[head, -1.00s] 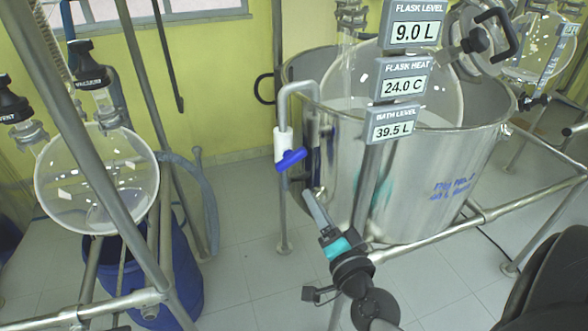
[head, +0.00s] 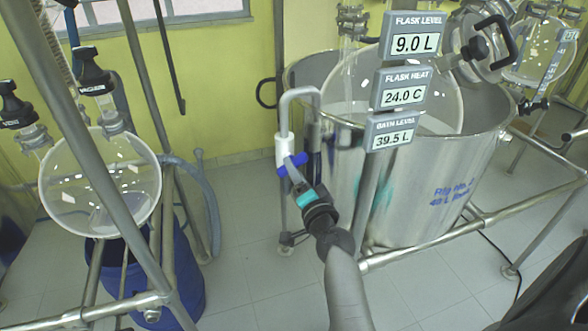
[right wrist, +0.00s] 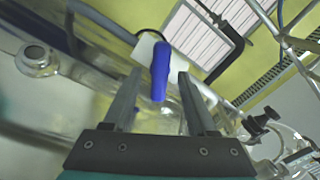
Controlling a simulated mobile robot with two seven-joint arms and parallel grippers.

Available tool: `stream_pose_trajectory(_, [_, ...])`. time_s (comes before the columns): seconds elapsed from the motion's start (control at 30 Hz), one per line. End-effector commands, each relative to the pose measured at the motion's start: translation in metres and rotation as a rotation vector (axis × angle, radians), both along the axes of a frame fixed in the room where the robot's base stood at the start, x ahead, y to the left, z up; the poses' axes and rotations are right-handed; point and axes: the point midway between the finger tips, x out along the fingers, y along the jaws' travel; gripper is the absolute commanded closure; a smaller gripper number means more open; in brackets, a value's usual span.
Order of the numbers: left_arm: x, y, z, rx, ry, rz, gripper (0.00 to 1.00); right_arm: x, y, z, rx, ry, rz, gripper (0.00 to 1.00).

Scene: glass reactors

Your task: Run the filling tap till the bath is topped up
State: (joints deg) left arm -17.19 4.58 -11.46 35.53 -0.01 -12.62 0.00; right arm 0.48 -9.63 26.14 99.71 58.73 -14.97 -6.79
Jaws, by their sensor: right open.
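The filling tap has a grey bent pipe (head: 284,108), a white body (head: 283,150) and a blue lever handle, seen in the head view (head: 283,171) partly behind my gripper. My right gripper (head: 292,164) is at the handle. In the right wrist view the blue handle (right wrist: 160,70) stands between the tips of the open fingers (right wrist: 155,90), with space on both sides. The steel bath (head: 420,190) stands to the right of the tap, and its level display (head: 393,131) reads 39.5 L. My left gripper is out of view.
A round glass flask (head: 400,85) sits in the bath, with flask level (head: 414,43) and heat (head: 404,86) displays on a post before it. Steel frame rails (head: 430,235) run low around the bath. Another flask (head: 100,185) hangs at left above a blue drum (head: 180,265).

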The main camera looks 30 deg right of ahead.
Motion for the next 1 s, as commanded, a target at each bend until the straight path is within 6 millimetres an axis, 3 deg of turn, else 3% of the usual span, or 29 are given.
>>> stream_pose_trajectory(0.2, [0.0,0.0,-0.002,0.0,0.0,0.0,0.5,0.014,-0.004,0.0,-0.001,0.001,-0.001,0.43])
stream_pose_trajectory(0.53, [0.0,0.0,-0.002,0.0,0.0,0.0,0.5,0.015,-0.004,0.0,-0.002,0.0,0.0,0.44])
stream_pose_trajectory(1.0, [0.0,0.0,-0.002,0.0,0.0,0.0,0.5,0.015,-0.004,0.0,-0.001,0.001,0.0,0.96])
